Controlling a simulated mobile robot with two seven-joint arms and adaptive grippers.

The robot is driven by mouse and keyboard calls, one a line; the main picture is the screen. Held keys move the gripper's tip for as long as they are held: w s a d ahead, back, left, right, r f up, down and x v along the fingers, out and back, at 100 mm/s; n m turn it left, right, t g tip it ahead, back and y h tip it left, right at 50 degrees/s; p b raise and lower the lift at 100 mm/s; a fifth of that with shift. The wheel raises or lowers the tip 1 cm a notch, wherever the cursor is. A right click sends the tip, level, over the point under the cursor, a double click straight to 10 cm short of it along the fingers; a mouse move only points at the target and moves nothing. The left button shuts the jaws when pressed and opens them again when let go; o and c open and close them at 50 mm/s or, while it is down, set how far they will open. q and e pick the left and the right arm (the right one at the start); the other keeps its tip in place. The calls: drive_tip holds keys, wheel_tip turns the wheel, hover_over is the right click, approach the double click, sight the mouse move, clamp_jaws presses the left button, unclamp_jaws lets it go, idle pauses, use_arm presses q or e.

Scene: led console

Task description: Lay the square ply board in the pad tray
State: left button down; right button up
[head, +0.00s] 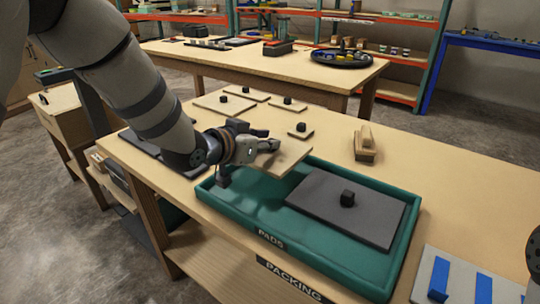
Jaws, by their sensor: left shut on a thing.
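The square ply board (287,159) is a thin pale wooden plate. My left gripper (268,146) is shut on it at its left part and holds it above the back left part of the pad tray. The gripper hides some of the board and its knob. The pad tray (262,219) is a green, low-walled tray labelled PADS on the near table. A dark grey board (330,208) with a black knob lies in its right part; the left part is bare. My right gripper is not in view.
Several wooden boards with black knobs, such as the one at the back (224,103), lie behind the tray. A grey panel with blue strips (470,278) is at the front right.

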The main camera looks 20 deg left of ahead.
sight(265, 153)
use_arm(q)
drive_tip(key=f, duration=0.3)
drive_tip(key=shift+w+f+b, duration=0.35)
drive_tip(key=shift+r, duration=0.2)
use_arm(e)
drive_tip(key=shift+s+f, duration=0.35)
use_arm(q)
drive_tip(key=shift+f, duration=0.65)
drive_tip(key=c, duration=1.4)
unclamp_jaws()
drive_tip(key=shift+c, duration=0.2)
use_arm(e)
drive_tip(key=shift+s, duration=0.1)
